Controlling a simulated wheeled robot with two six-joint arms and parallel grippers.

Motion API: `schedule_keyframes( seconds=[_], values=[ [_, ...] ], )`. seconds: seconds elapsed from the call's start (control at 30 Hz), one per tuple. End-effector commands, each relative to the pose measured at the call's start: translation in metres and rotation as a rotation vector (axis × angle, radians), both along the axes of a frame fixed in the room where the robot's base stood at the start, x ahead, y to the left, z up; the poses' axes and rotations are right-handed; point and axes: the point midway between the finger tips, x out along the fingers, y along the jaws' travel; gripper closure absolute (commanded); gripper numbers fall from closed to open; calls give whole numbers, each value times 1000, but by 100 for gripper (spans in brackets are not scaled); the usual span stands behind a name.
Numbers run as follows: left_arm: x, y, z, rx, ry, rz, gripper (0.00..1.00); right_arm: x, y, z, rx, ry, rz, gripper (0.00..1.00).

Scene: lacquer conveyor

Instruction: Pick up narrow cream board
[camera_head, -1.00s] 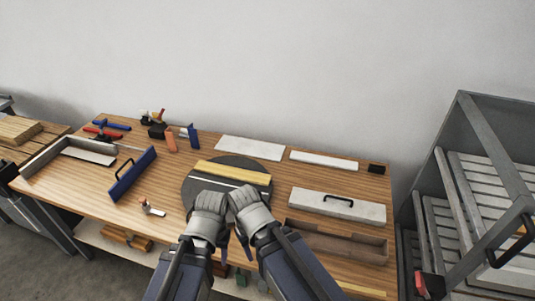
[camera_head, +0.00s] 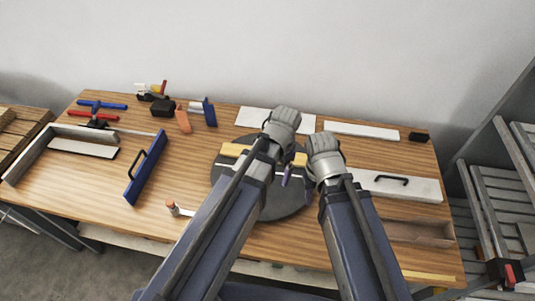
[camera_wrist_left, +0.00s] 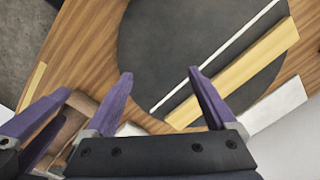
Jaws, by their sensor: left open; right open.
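A narrow, pale yellow-cream board (camera_head: 234,150) lies across a dark round disk (camera_head: 282,209) on the bench. My left arm covers its middle in the head view. In the left wrist view the board (camera_wrist_left: 240,70) shows at the right, beside a thin white strip (camera_wrist_left: 215,58) on the disk (camera_wrist_left: 150,42). My left gripper (camera_wrist_left: 158,73) is open above the disk, its fingers apart with nothing between them; one fingertip overlaps the board and strip in the picture. My right gripper (camera_wrist_left: 65,112) is open close by; in the head view its fingers are largely hidden.
White panels (camera_head: 360,130) lie at the back by the wall. A handled white block (camera_head: 420,188) and a brown trough (camera_head: 425,233) are to the right.

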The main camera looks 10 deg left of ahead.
Motion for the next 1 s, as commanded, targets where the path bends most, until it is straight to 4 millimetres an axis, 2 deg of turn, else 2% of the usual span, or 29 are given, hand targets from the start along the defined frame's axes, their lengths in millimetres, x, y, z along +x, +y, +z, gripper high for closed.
schedule_keyframes(
  seconds=[0.03,0.1,0.3,0.4,0.6,0.8,1.0],
  values=[
    [32,4,-11,-11,5,-90,4,0,0,-11,0,0,0,50],
    [60,13,-17,-28,11,-236,0,0,0,-17,0,0,-1,50],
    [126,40,-32,-62,13,-598,0,0,0,-31,0,0,-1,50],
    [146,51,-36,-72,13,-724,0,0,0,-35,0,0,-1,50],
    [163,63,-39,-79,10,-850,0,0,0,-38,0,0,-1,50],
    [163,64,-41,-79,9,-864,0,0,0,-40,0,0,-1,50],
    [163,64,-58,-79,9,-863,0,0,0,-57,0,0,-1,50]
  ],
)
